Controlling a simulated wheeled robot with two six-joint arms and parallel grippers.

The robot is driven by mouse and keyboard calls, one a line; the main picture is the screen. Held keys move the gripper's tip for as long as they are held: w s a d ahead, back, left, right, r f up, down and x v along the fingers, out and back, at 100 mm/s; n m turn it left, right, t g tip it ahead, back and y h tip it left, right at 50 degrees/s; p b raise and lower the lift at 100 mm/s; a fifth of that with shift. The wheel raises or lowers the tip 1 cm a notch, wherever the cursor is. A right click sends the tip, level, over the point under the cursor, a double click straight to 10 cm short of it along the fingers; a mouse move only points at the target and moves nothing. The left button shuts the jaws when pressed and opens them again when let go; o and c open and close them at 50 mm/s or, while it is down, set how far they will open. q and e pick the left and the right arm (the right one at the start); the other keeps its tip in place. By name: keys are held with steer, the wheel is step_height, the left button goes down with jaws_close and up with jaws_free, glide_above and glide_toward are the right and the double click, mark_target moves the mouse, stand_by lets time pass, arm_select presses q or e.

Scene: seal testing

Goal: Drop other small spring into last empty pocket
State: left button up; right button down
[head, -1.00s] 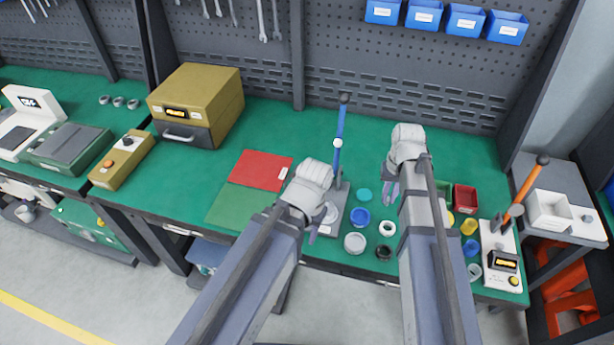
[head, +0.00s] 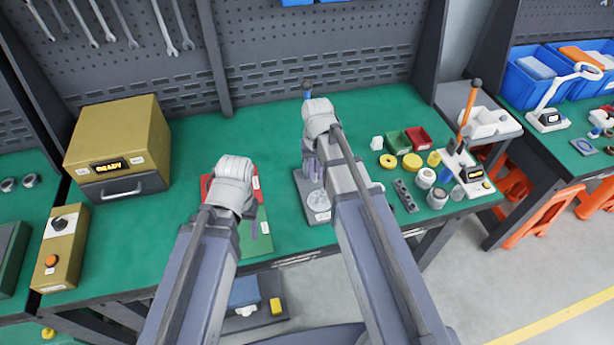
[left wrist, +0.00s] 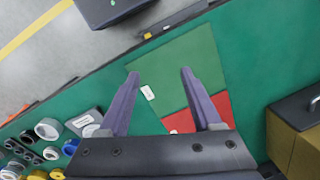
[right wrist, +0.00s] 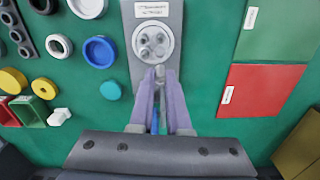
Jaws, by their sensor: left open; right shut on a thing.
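A round grey disc (right wrist: 155,40) with several small pockets sits on the grey base plate (right wrist: 141,78) of the blue-handled press; the disc also shows in the head view (head: 317,201). Which pockets hold something is too small to tell. My right gripper (right wrist: 160,72) is at the disc's near edge, its fingertips close together on a tiny grey piece, likely the small spring, mostly hidden between them. It also shows in the head view (head: 313,172). My left gripper (left wrist: 157,70) is open and empty above the green and red mats, away from the press; in the head view (head: 252,222) its fingers are partly hidden.
A blue ring (right wrist: 99,52), a teal disc (right wrist: 110,90), a yellow ring (right wrist: 45,88) and a grey block with holes (right wrist: 12,32) lie beside the press. Green (head: 398,141) and red bins (head: 417,137) and an orange-handled press (head: 467,118) stand at right. A gold box (head: 121,140) stands at left.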

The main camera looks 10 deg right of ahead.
mark_target(315, 182)
arm_select(q)
steer(key=o, duration=0.5)
steer(key=shift+d+f+b, duration=0.15)
steer(key=shift+f+b, duration=0.3)
steer(key=shift+f, duration=0.1)
steer(key=shift+c, duration=0.2)
arm_select(e)
steer(key=m, duration=0.2)
steer(key=f+m, duration=0.1)
steer(key=m, duration=0.1)
steer(key=shift+d+m, duration=0.1)
steer(key=shift+m, duration=0.3)
arm_select(q)
steer(key=shift+o, duration=0.2)
steer(key=shift+f, duration=0.15)
arm_select(e)
steer(key=m, duration=0.3)
steer(key=shift+f, duration=0.25)
arm_select(q)
steer(key=shift+f, duration=0.1)
arm_select(e)
steer(key=shift+f, duration=0.1)
arm_select(q)
steer(key=shift+f+b, duration=1.95)
steer(key=shift+b, duration=0.3)
arm_select(e)
steer(key=shift+f, duration=1.95)
